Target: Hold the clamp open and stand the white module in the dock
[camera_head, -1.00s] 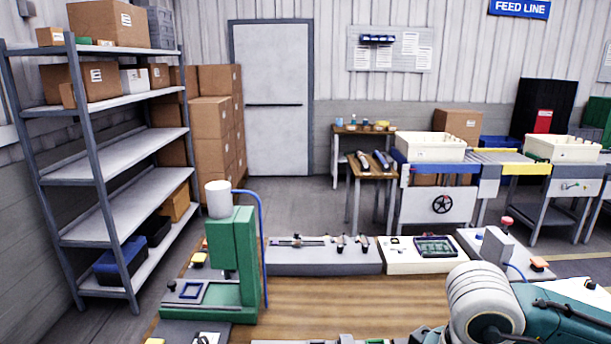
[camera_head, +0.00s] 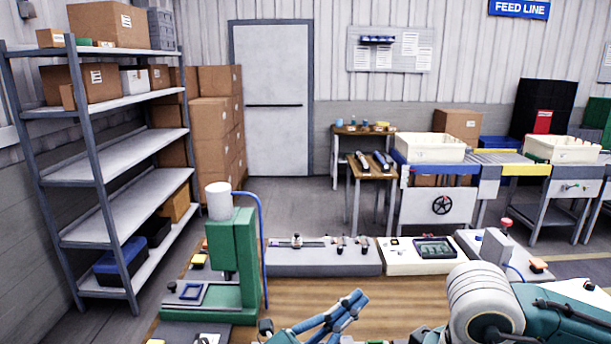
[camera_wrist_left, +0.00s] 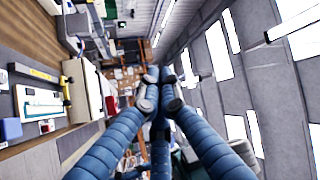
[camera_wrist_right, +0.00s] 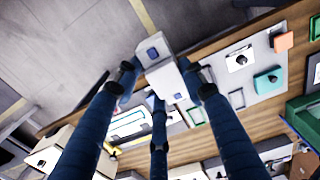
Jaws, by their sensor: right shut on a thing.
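In the right wrist view, the white module (camera_wrist_right: 166,72), a pale block with blue squares on its faces, sits between the fingertips of my right gripper (camera_wrist_right: 160,74), which is shut on it. In the head view my right arm hides that area. My left gripper (camera_head: 350,304) is above the near part of the wooden table in the head view. In the left wrist view, its fingertips (camera_wrist_left: 160,92) are drawn together with nothing visible between them. I cannot make out the dock or the clamp for certain.
A green press (camera_head: 233,265) with a white cylinder on top stands at the table's left. A grey rail fixture (camera_head: 322,262) and a white panel (camera_head: 402,262) with a green-framed insert line the back edge. Bare wood (camera_head: 400,295) lies in front of them.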

